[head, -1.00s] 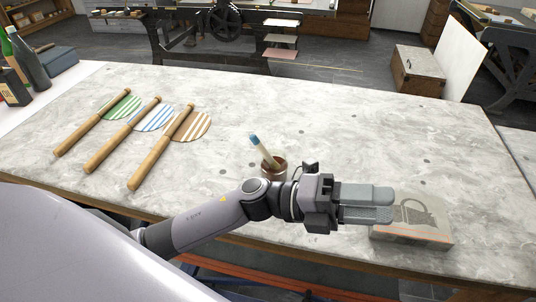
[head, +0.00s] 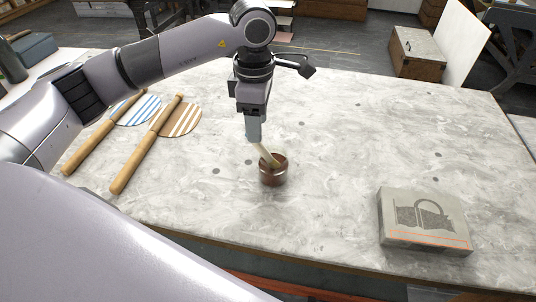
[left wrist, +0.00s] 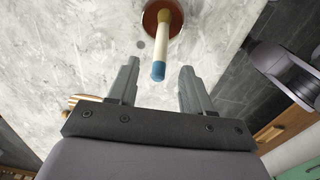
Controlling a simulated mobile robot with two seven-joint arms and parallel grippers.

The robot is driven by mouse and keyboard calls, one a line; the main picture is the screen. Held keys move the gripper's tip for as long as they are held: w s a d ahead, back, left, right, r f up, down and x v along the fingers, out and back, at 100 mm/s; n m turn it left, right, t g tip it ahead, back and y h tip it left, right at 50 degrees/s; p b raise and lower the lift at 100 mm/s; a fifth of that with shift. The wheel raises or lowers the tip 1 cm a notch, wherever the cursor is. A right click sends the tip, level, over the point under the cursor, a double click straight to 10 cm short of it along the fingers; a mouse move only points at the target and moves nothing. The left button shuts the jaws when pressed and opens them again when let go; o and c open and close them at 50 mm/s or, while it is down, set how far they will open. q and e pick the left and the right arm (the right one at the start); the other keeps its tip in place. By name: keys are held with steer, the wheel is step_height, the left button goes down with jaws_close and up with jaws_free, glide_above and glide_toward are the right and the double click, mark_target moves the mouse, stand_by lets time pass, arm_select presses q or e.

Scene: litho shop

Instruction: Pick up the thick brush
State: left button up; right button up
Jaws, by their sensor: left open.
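The thick brush, a pale handle with a blue end, leans in a small brown pot (head: 273,174) on the stone table. In the head view only part of the brush (head: 265,154) shows below my gripper. In the left wrist view the brush (left wrist: 161,45) points its blue end toward the gap between the fingers. My left gripper (head: 254,138) points down, just above the brush. In the left wrist view the left gripper (left wrist: 159,80) is open and empty, with a finger to each side of the blue end. My right gripper is not in view.
A grey stone block (head: 424,222) with a printed picture lies at the right. The tabletop (head: 340,140) between pot and block is clear.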

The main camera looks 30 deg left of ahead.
mark_target(257, 149)
arm_select(q)
step_height(257, 149, down, 7)
steer(key=shift+a+r+p, duration=0.1)
steer(key=shift+p, duration=0.45)
jaws_close()
